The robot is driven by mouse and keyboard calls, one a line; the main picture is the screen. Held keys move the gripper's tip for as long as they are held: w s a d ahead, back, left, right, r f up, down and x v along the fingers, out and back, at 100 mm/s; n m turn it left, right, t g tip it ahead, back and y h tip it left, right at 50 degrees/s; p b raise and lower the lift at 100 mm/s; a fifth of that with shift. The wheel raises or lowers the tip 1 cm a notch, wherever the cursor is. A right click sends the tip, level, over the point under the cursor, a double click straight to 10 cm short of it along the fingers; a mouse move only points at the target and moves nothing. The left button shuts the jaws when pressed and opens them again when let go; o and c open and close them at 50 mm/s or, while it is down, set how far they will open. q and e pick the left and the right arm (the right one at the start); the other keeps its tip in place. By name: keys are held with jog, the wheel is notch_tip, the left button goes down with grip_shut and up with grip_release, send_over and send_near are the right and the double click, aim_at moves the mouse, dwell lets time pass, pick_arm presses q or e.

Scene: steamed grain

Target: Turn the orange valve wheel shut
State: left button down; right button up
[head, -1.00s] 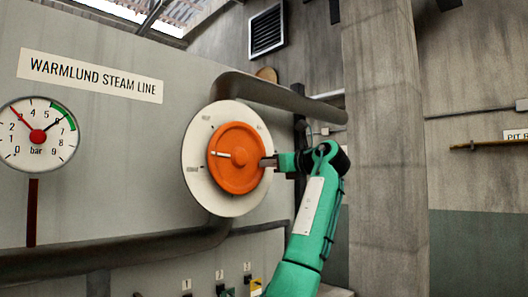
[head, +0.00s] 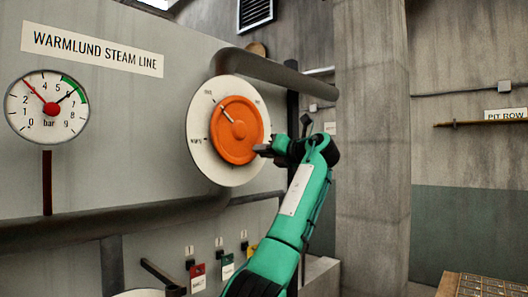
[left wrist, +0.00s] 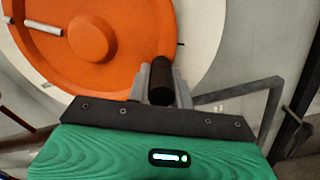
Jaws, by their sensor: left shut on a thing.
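The orange valve wheel (head: 238,140) sits on a round white dial plate (head: 203,153) on the grey wall panel. A white pointer line on the wheel points up and left. My left gripper (head: 267,150) is at the wheel's lower right edge. In the left wrist view its jaws (left wrist: 162,88) are shut on a dark cylindrical handle (left wrist: 160,78) by the rim of the orange wheel (left wrist: 118,50). My right gripper is not in view.
A pressure gauge (head: 48,122) hangs at the left under the steam line sign (head: 92,48). Thick pipes run above (head: 270,68) and below (head: 80,226) the wheel. Coloured tags (head: 198,278) hang below. A concrete pillar (head: 370,150) stands right of my arm.

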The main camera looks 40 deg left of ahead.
pick_arm(q)
jog(key=shift+s+f+m, duration=0.1)
jog(key=shift+m, duration=0.2)
dwell(0.4)
dwell(0.5)
jog(key=c, duration=1.3)
grip_release()
jog(key=shift+o, duration=0.2)
jog(key=shift+d, duration=0.2)
jog(key=s+d+b, duration=0.1)
jog(key=d+b, duration=0.4)
jog(key=d, duration=0.8)
jog(key=shift+d+b, duration=0.2)
jog(key=shift+b, duration=0.15)
jog(key=shift+s, duration=0.1)
